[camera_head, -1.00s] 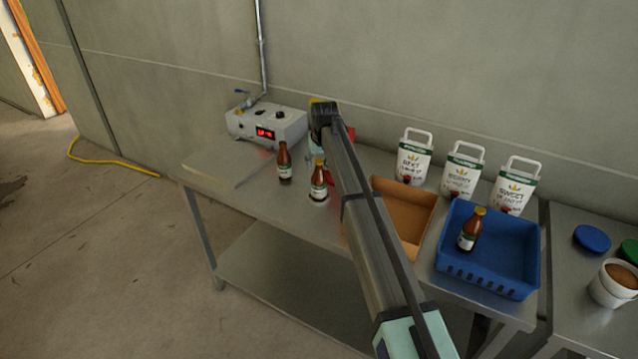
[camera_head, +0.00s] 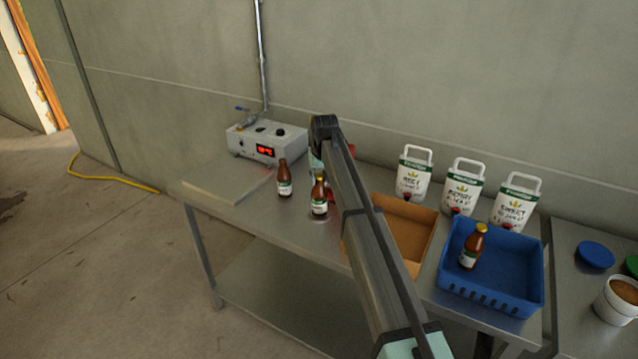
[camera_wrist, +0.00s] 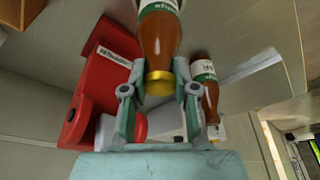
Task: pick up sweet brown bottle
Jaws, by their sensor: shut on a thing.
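A brown bottle with a yellow cap (camera_head: 319,199) stands upright on the steel table, left of my arm. My gripper (camera_head: 316,161) is at its top and mostly hidden behind my arm. In the wrist view the same yellow-capped bottle (camera_wrist: 159,40) sits between the fingers of my gripper (camera_wrist: 159,72), which is shut on it near the cap. The label wording on both bottles is too small to read.
A blue crate (camera_head: 490,295) holds another yellow-capped bottle (camera_head: 472,247). An orange-brown tray (camera_head: 408,232) lies between my arm and the crate. Several white jugs (camera_head: 415,172) stand behind. A grey machine (camera_head: 266,140) stands at the back left. A red device (camera_wrist: 98,75) is close to my gripper.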

